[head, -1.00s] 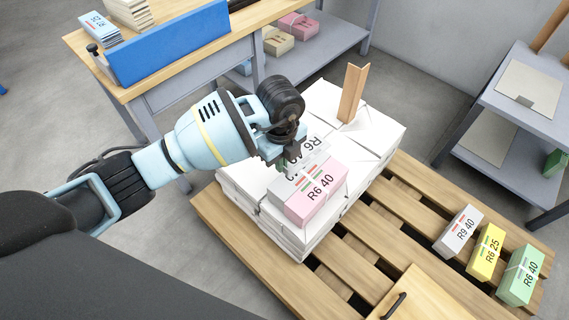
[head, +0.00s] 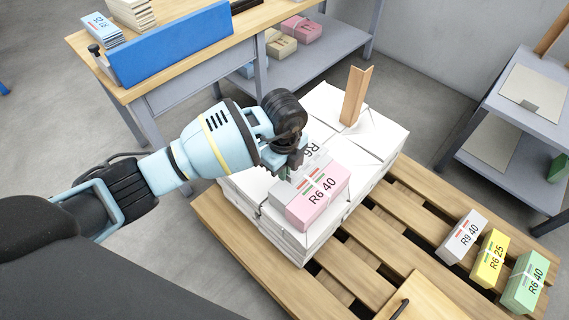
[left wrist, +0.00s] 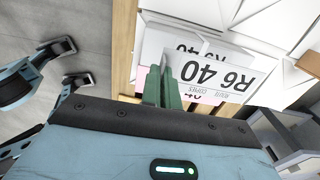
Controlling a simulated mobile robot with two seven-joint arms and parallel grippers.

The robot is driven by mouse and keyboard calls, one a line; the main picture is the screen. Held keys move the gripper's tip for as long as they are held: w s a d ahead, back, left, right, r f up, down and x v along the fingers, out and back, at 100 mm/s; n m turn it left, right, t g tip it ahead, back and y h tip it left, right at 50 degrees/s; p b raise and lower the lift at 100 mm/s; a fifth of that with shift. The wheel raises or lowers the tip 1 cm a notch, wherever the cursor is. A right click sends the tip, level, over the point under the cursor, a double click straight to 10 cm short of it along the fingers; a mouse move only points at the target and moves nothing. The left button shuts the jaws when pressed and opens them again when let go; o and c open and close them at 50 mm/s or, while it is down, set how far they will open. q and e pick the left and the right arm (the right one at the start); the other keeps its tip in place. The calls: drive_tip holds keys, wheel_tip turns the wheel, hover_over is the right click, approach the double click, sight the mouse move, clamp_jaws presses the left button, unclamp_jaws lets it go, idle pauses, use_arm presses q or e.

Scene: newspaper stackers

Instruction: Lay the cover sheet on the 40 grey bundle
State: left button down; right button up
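My left gripper (head: 291,168) is low over the pale stacks on the pallet, at the near-left side of a grey bundle and a pink bundle (head: 322,197) marked R6 40. In the left wrist view its green fingers (left wrist: 163,88) are close together at the edge of a pale cover sheet (left wrist: 222,72) printed R6 40, and appear pinched on it. The sheet hangs over the bundles and hides much of them. The grey bundle (head: 285,190) shows only in part beside the pink one; I cannot tell whether the sheet touches it. My right gripper is not in view.
A wooden post (head: 353,96) stands on the white stacks (head: 375,135). Grey R9 40 (head: 461,237), yellow (head: 488,257) and green (head: 524,281) bundles lie at the pallet's right. A workbench (head: 150,80) stands behind left, a grey shelf (head: 520,110) at right.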

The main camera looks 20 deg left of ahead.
sight(284, 190)
use_arm(q)
wheel_tip(284, 190, down, 4)
drive_tip(key=shift+r+b, duration=0.2)
drive_tip(key=shift+b, duration=0.4)
drive_tip(key=shift+f, duration=0.75)
drive_tip(key=shift+f+b, duration=0.15)
drive_tip(key=shift+b, duration=0.15)
drive_tip(key=shift+f, duration=0.15)
drive_tip(key=shift+f, duration=0.15)
drive_tip(key=shift+f, duration=0.15)
